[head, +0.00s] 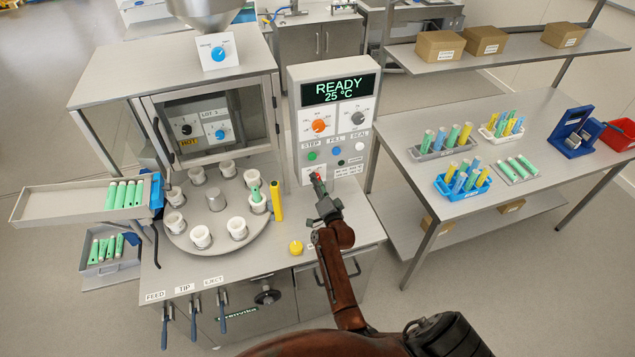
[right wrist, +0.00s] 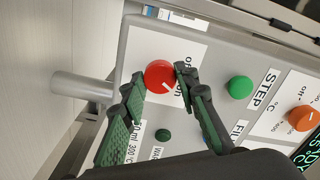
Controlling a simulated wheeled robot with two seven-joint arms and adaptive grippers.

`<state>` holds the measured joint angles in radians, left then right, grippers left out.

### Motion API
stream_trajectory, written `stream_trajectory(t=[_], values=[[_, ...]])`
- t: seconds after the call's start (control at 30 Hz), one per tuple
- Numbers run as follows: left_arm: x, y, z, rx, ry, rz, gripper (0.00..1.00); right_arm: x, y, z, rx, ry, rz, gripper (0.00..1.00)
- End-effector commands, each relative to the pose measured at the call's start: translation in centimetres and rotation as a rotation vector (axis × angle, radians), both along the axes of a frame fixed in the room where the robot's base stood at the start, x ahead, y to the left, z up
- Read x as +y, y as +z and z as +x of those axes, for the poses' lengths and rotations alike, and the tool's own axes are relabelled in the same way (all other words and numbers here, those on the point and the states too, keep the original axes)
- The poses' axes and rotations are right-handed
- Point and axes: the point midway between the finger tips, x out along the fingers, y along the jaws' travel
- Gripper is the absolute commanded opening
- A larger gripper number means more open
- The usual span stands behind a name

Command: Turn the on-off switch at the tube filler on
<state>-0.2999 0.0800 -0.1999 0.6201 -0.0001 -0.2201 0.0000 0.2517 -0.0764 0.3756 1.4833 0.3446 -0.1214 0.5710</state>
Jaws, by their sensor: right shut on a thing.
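The tube filler's red on-off switch (right wrist: 160,76) is a round knob on a white plate with "off" and "on" labels. Its white mark points to the lower right in the right wrist view, roughly toward the "on" lettering. My right gripper (right wrist: 162,90) is shut on the knob, one finger on each side. In the head view the right gripper (head: 322,200) reaches the foot of the control panel (head: 292,120) and hides much of the knob. The panel's display (head: 339,89) is lit and reads "READY 25 °C". My left gripper is not in view.
A green STEP button (right wrist: 239,87) and an orange dial (right wrist: 303,118) sit beside the switch. A round turntable (head: 215,240) with white holders, a yellow tube (head: 276,200) and a yellow knob (head: 296,247) are left of my right gripper. A side table (head: 480,205) holds tube racks.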

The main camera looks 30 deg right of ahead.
Motion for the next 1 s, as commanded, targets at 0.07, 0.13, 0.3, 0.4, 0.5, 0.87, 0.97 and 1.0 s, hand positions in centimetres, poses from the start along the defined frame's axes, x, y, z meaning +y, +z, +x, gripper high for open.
stream_trajectory(t=[0.07, 0.13, 0.3, 0.4, 0.5, 0.87, 0.97, 1.0], values=[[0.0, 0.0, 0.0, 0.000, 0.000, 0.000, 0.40, -0.1, 0.1, 0.0, -0.002, -0.001, 0.002, 0.04], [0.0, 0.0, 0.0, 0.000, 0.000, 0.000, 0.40, -0.1, 0.1, 0.0, -0.003, -0.001, 0.003, 0.04], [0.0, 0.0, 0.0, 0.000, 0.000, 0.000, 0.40, -0.1, 0.0, 0.0, -0.002, -0.001, 0.002, 0.04], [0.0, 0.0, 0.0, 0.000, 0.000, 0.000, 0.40, -0.1, 0.1, 0.0, -0.001, -0.001, 0.003, 0.33], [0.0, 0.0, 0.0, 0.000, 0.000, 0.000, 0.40, -0.1, 0.0, 0.0, -0.001, -0.001, 0.002, 0.40], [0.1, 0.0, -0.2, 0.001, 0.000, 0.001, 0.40, 0.0, 0.0, -0.1, 0.000, 0.000, 0.002, 0.46], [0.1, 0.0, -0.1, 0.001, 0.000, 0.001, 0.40, 0.2, -0.1, -0.8, 0.000, 0.000, 0.002, 0.46], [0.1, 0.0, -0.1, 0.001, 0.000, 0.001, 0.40, 0.3, -0.1, -1.3, 0.001, 0.000, 0.002, 0.46]])
